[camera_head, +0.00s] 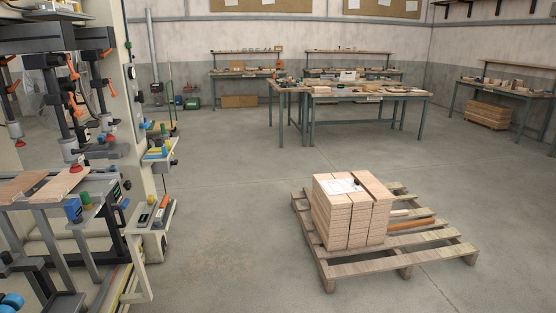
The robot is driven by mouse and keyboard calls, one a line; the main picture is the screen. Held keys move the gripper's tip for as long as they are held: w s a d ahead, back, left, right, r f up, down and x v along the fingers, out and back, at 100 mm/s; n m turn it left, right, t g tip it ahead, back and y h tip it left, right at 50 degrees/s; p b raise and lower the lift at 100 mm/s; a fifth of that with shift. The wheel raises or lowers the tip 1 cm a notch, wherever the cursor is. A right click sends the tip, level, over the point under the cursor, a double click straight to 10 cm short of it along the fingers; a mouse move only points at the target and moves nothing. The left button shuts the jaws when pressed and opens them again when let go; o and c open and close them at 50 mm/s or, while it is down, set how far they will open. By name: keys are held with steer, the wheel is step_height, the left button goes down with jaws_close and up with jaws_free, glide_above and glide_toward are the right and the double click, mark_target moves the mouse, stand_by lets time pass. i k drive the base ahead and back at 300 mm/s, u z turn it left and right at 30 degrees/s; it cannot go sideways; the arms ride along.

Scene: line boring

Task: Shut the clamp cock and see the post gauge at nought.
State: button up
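The line boring machine (135,110) stands at the left edge, with upright clamp units carrying orange levers (73,100). Red-tipped pads (77,167) sit low over pale boards (60,187) on its bed. A blue block (73,210) and a green knob (85,198) show at the bed's front. I cannot tell which part is the clamp cock or whether it is open or shut. My gripper is not in view.
A wooden pallet (345,270) with stacked boards (340,215) stands on the floor at right of centre. Workbenches (365,95) line the back and right (500,88). A small stand (150,225) juts out beside the machine. The floor between machine and pallet is clear.

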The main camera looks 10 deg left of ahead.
mark_target(147, 124)
steer(key=u, duration=0.2)
steer(key=i, duration=0.8)
steer(key=u, duration=0.45)
steer(key=i, duration=0.8)
steer(key=u, duration=0.6)
steer(key=i, duration=0.8)
steer(key=u, duration=0.35)
